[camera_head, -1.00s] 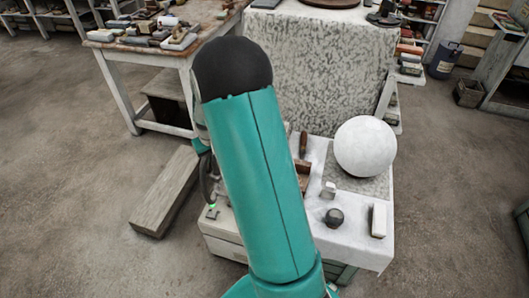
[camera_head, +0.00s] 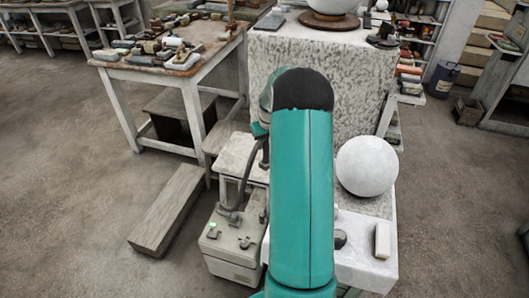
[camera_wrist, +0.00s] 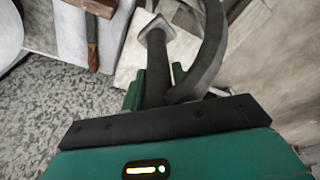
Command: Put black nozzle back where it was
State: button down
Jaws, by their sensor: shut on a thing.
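In the wrist view, my gripper (camera_wrist: 155,92) is shut on the black nozzle (camera_wrist: 157,55), a dark grey stem with a flared, squared tip. A dark hose (camera_wrist: 209,50) curves beside it. In the head view, the hose (camera_head: 238,198) runs between a grey box unit (camera_head: 232,268) with a green light and the left side of my raised teal arm. My fingers and the nozzle cannot be made out clearly there. The nozzle's resting place is not clearly identifiable.
A white sphere (camera_head: 367,166) sits on a low bench (camera_head: 365,268), partly behind my arm. A long wooden block (camera_head: 168,210) lies on the floor at left. A cluttered table (camera_head: 190,70) stands behind. A wooden-handled tool (camera_wrist: 92,40) shows in the wrist view.

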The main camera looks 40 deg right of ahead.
jog(key=w+d+f, duration=0.4)
jog(key=f, duration=0.5)
jog(key=shift+w+f, duration=0.2)
jog(key=shift+w, duration=0.1)
jog(key=shift+f, duration=0.1)
jog(key=c, duration=1.1)
grip_release()
notch_tip(320, 180, up, 12)
jog(key=s+a, duration=0.1)
jog(key=s, duration=0.1)
